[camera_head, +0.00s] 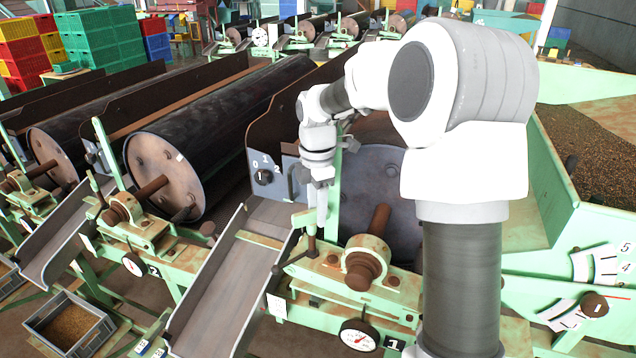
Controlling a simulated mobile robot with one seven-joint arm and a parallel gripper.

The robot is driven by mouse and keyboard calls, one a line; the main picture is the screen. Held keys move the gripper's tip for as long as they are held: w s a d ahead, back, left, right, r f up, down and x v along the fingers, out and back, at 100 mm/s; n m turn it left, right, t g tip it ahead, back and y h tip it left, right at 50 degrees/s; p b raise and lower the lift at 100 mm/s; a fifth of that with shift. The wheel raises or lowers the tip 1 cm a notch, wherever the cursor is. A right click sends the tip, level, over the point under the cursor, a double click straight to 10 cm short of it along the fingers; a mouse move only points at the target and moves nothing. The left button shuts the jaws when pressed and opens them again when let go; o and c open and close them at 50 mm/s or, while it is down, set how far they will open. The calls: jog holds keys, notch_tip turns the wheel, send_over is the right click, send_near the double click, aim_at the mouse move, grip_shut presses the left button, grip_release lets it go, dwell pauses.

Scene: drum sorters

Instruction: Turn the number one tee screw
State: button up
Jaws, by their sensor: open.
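The number one station carries a black plate marked 1 (394,344) on its green frame. A dark tee screw (311,244) stands upright at the left end of this station's bearing bracket, with a dark bar slanting down to the left beside it. My gripper (321,210) points down just above and slightly right of the tee screw's top. Its fingers are open and hold nothing that I can see. The fingers partly overlap the area around the screw's top, so I cannot tell whether they touch it.
A rusty bearing and shaft (362,268) sit right of the screw, with a round gauge (359,335) below. A grey chute (222,290) slopes down at the left. A rotary switch panel (264,177) is behind. The number two drum (165,170) stands farther left.

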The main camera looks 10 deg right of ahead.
notch_tip(320, 180, up, 17)
jog(key=shift+f, duration=0.15)
jog(key=shift+s+m, duration=0.1)
jog(key=shift+m, duration=0.2)
